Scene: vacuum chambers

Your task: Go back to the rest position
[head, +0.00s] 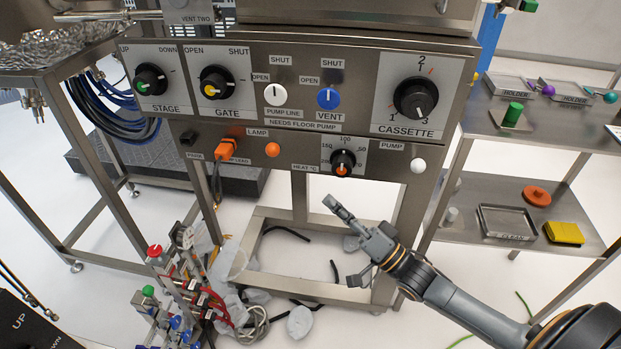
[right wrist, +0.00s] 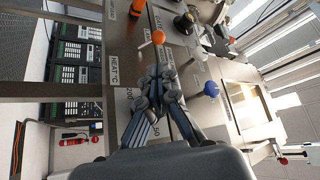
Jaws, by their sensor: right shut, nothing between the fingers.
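My right gripper (head: 335,205) is shut and empty in the head view. It is in front of the open lower frame of the steel control stand, below the heat knob (head: 343,162), and appears apart from the panel. The right wrist view also shows the shut fingers (right wrist: 158,78), with the panel's heat scale and an orange knob (right wrist: 158,37) beyond them. My right arm comes in from the lower right. My left gripper is not in view.
The control panel (head: 370,125) carries stage, gate, pump line, vent and cassette knobs. A steel shelf unit (head: 455,215) at right holds a tray (head: 510,238), an orange lid and a yellow block. Valves and cables crowd the lower left. White floor shows between the frames.

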